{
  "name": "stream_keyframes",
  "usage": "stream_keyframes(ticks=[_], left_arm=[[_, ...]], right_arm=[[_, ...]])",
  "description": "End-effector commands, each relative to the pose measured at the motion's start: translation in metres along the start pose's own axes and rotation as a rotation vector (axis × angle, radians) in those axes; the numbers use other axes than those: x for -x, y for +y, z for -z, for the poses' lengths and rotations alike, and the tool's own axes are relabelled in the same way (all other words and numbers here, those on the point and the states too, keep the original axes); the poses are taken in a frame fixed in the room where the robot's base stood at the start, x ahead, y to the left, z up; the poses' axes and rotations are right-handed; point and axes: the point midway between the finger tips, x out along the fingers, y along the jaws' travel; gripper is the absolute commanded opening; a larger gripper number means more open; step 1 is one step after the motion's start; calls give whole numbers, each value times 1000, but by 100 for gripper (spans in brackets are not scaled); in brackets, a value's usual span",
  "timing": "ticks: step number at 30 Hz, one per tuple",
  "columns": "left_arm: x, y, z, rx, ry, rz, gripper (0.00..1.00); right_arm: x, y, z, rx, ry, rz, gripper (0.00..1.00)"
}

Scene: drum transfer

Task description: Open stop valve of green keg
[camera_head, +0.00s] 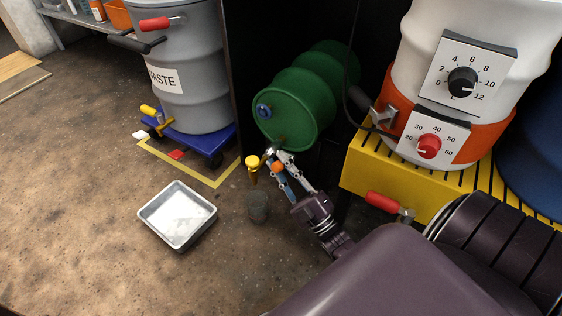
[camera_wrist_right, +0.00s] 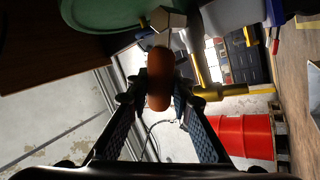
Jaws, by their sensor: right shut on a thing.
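The green keg (camera_head: 300,95) lies on its side at the upper middle, its round front with a blue cap facing the lower left. A metal tap with a yellow spout (camera_head: 253,172) sticks out from its lower front. The stop valve's orange handle (camera_head: 277,168) is between the fingers of my right gripper (camera_head: 276,161). In the right wrist view the orange handle (camera_wrist_right: 159,78) also sits between the two fingertips of my right gripper (camera_wrist_right: 162,92), which is shut on it. The handle's exact angle is hard to tell. My left gripper is not in view.
A dark cup (camera_head: 257,206) stands on the floor below the spout. A shallow metal tray (camera_head: 178,215) lies left of it. A grey waste drum (camera_head: 190,65) on a blue dolly stands at the upper left. A yellow stand (camera_head: 357,175) with a white heater drum is on the right.

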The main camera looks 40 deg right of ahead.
Motion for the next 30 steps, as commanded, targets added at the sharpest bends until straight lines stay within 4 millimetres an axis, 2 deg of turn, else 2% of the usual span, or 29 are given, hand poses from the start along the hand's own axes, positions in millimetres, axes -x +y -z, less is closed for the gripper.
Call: stream_keyframes(ticks=[1, 3, 12, 30], left_arm=[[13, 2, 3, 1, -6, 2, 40], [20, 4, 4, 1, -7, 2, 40], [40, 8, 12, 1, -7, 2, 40], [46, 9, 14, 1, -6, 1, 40]], right_arm=[[5, -8, -3, 35, 25, 1, 0], [7, -10, -4, 82, 55, 2, 0], [12, -18, -7, 229, 154, 3, 0], [13, -20, -8, 294, 196, 4, 0]])
